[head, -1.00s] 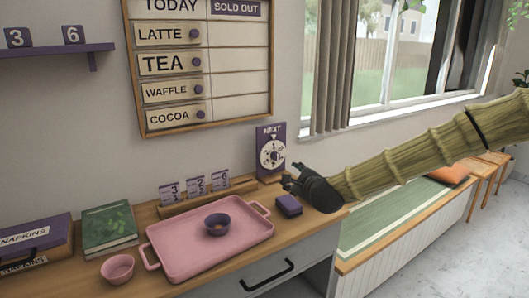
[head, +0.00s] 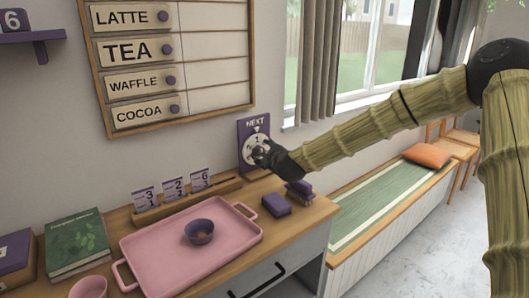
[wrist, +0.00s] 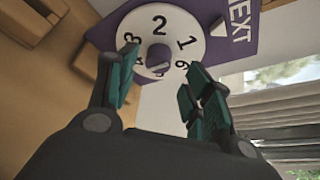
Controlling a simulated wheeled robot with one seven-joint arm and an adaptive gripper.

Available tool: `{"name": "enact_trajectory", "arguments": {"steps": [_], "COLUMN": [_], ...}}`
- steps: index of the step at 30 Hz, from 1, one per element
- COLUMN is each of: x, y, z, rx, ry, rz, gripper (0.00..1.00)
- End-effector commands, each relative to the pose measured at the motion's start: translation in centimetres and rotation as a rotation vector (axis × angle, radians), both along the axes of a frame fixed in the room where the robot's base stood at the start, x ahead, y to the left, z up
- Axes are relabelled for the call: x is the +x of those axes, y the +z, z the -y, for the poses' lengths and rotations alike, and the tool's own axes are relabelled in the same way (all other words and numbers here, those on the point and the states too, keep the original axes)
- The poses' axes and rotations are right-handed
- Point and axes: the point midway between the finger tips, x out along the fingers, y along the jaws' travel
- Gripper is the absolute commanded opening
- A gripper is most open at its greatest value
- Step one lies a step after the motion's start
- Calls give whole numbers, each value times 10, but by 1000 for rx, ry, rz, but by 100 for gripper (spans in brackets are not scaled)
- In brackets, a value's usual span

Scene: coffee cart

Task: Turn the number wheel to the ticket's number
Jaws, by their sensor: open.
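The white number wheel (head: 256,150) is mounted on an upright purple NEXT board (head: 245,132) at the counter's back. In the wrist view the wheel (wrist: 128,30) shows 3, 2, 1 and 6 around a purple knob (wrist: 159,54). The 1 lies nearest the white pointer (wrist: 221,26) beside NEXT. My gripper (head: 263,154) is at the wheel and covers part of it. In the wrist view my gripper (wrist: 162,76) is open, its fingers to either side of the knob; contact is unclear. Three tickets (head: 172,190) stand in a wooden rack (head: 188,203), marked 3, 2 and 6 on top.
A pink tray (head: 140,246) holding a purple bowl (head: 199,230) lies in front of the rack. Purple blocks (head: 275,204) sit on the counter below my gripper. A green book (head: 76,241) is at the left. A menu board (head: 177,60) hangs above. A window bench (head: 390,203) is at the right.

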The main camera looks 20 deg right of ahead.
Motion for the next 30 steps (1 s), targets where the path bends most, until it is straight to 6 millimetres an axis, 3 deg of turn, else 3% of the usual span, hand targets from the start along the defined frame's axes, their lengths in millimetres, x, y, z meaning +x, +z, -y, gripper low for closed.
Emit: {"name": "enact_trajectory", "arguments": {"steps": [7,18,26,30], "x": [22,25,24,24], "y": [-6,-7,-7,-7], "z": [0,2,2,4], "rx": [-1,0,0,2], "ry": [0,-3,-4,-4], "rz": [-1,0,-1,-1], "gripper": [51,51,4,4]}}
